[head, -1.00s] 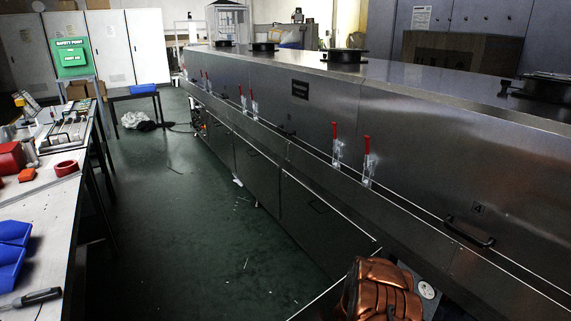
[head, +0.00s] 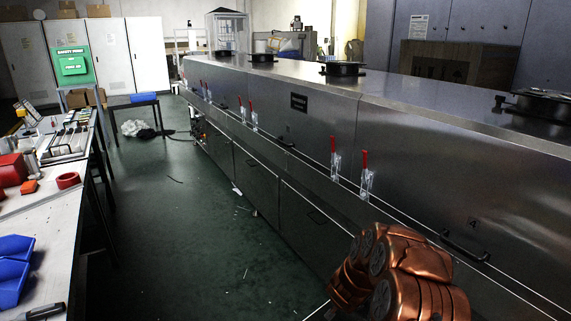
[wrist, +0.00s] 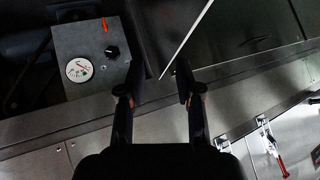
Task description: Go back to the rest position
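My gripper (wrist: 155,92) shows in the wrist view with its two dark fingers apart and nothing between them. It is open. Beyond the fingers are a steel ledge and dark panels of the tunnel dryer (head: 330,110). A grey box with a round dial gauge (wrist: 79,70) and a black knob lies beyond the left finger. In the head view my copper-coloured arm fills the bottom right, and my gripper itself does not show there.
The long steel dryer runs along the right, with red-handled clamps (head: 365,175) and a black door handle (head: 465,248). A workbench (head: 50,215) with blue bins (head: 14,270) and red tape (head: 68,180) stands left. The green floor (head: 190,230) between is mostly clear.

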